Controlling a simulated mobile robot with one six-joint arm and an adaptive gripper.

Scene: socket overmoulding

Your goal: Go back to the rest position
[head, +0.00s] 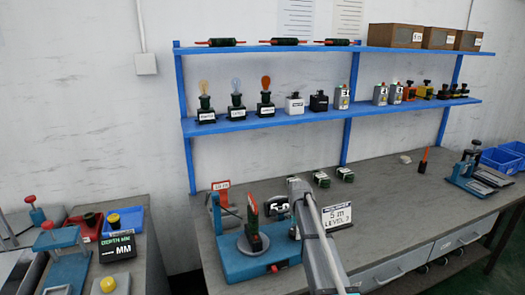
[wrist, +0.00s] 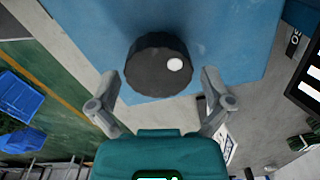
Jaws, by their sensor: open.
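In the wrist view my gripper (wrist: 162,86) is open, with its two grey fingers spread apart and nothing seen between them. A round black knob (wrist: 150,72) with a white dot shows just past the fingertips, on a blue surface (wrist: 225,35). I cannot tell its exact distance from the fingers. A teal body with a green light (wrist: 155,152) fills the bottom of that view. In the head view my grey arm reaches up from the bottom over the bench, beside a blue fixture (head: 238,265) with a dark, red-tipped upright piece (head: 253,215). My fingers cannot be made out there.
A grey bench (head: 395,200) carries a "5 m LEVEL 7" sign (head: 337,217) close to my arm and a blue clamp device (head: 470,180) at right. Blue shelves (head: 340,113) with lamps and boxes stand behind. A second bench with a depth display (head: 117,247) is at left.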

